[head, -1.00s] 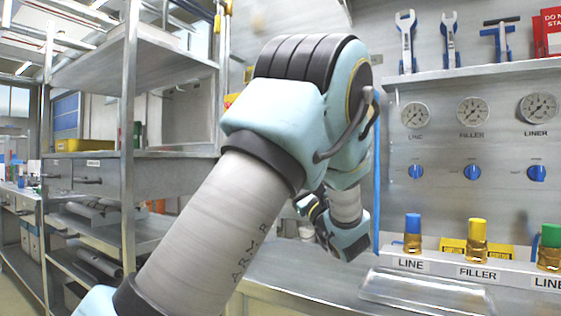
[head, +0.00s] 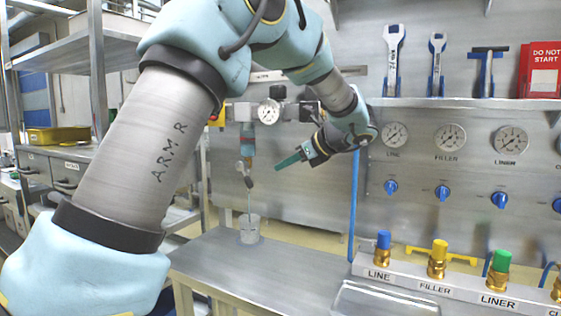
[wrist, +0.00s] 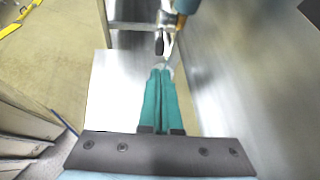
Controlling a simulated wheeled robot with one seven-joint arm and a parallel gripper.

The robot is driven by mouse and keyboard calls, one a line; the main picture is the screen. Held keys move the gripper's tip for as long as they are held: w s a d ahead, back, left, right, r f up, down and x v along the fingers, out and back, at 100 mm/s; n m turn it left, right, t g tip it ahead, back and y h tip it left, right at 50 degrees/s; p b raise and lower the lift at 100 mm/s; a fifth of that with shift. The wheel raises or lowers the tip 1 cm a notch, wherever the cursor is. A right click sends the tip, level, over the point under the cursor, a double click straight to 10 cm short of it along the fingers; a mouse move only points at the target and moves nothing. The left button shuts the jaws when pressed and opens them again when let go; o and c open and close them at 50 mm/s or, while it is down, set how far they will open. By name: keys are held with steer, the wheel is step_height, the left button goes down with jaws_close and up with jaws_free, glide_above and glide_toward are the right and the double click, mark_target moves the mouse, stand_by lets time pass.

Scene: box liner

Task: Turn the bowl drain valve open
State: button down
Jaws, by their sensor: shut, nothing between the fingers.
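The filter bowl (head: 247,140) hangs under a regulator with a round gauge (head: 268,111), left of centre in the head view. The small metal drain valve (head: 243,167) sits below the bowl, with a thin tube running down from it. In the wrist view, the valve's dark part (wrist: 159,44) shows just beyond my fingertips, with the bowl's lower end (wrist: 185,6) at the top edge. My gripper (head: 278,166) has teal fingers, shut and empty, pointing left towards the valve with a gap in the head view. The fingers also show in the wrist view (wrist: 160,75).
A clear cup (head: 249,230) stands under the tube on the metal bench (head: 275,265). A vertical blue hose (head: 354,205) runs beside my wrist. The back panel holds gauges and blue knobs (head: 442,192). A labelled connector rail (head: 430,287) and clear tray (head: 385,300) lie at right.

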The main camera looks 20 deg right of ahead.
mark_target(251, 186)
steer(key=p+x, duration=0.3)
steer(key=x, duration=0.8)
steer(key=shift+w+a+f, duration=0.1)
steer(key=shift+a, duration=0.15)
steer(key=f+t+b, duration=0.1)
steer(key=b, duration=0.1)
steer(key=f+t+y+b, duration=0.1)
steer(key=b, duration=0.1)
steer(key=shift+w+a+y, duration=0.15)
steer(key=shift+w+y, duration=0.05)
steer(key=shift+y, duration=0.1)
steer(key=t+b, duration=0.1)
steer(key=b, duration=0.1)
steer(key=f+y+b, duration=0.1)
steer(key=b, duration=0.1)
steer(key=shift+w+a+m+t, duration=0.4)
steer(key=shift+w+a+t+y+b, duration=0.2)
steer(key=shift+t+y+b, duration=0.3)
steer(key=shift+b, duration=0.05)
steer(key=shift+r, duration=0.1)
